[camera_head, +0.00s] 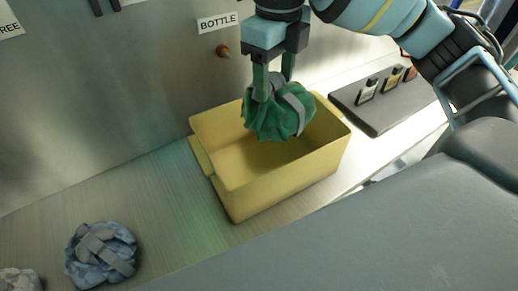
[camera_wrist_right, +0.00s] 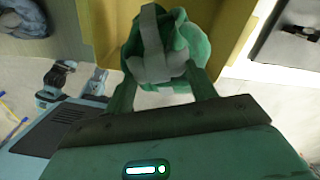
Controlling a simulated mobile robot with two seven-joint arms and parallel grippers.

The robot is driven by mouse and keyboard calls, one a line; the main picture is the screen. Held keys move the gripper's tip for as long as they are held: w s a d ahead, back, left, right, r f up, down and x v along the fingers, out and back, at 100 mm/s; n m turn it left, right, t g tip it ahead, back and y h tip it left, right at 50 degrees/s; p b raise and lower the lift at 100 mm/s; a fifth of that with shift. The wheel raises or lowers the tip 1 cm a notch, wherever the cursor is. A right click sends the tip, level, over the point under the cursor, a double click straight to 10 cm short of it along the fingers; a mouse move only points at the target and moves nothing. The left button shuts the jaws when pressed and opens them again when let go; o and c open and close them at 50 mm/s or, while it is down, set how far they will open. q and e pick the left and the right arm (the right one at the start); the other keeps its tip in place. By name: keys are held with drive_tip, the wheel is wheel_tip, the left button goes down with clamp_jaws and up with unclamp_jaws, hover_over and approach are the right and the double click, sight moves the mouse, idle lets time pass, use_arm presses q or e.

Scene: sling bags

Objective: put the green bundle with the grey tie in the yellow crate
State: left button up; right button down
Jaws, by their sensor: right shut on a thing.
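The green bundle with the grey tie (camera_head: 275,115) hangs from my right gripper (camera_head: 273,84), which is shut on it. In the head view it shows over the opening of the yellow crate (camera_head: 285,185). Its lower part overlaps the crate's inside in the picture; I cannot tell whether it touches the crate. In the right wrist view the bundle (camera_wrist_right: 165,50) sits between the fingertips, with its grey band (camera_wrist_right: 152,45) facing the camera. The crate's yellow wall (camera_wrist_right: 230,30) shows behind it. My left gripper is not in view.
A blue-grey bundle with a grey tie (camera_head: 100,253) lies on the metal counter (camera_head: 150,200) at lower left. A pale bundle (camera_head: 20,281) is at the corner. A dark tray (camera_head: 378,108) with small items is right of the crate. A metal wall (camera_head: 90,90) stands behind.

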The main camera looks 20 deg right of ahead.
sight(275, 92)
drive_tip(key=shift+s+r, duration=0.1)
drive_tip(key=shift+s+f, duration=0.1)
drive_tip(key=shift+f, duration=0.15)
wheel_tip(275, 92, down, 5)
drive_tip(key=shift+b, duration=0.6)
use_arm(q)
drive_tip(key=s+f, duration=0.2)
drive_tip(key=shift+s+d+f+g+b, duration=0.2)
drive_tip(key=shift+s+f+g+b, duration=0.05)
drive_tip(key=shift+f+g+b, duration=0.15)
use_arm(e)
wheel_tip(275, 92, down, 8)
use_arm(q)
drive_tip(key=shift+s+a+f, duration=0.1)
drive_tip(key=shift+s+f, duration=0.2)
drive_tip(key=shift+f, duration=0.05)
use_arm(e)
drive_tip(key=shift+f, duration=2.2)
drive_tip(key=shift+f, duration=0.1)
drive_tip(key=shift+c, duration=2.4)
unclamp_jaws()
drive_tip(key=shift+f, duration=0.1)
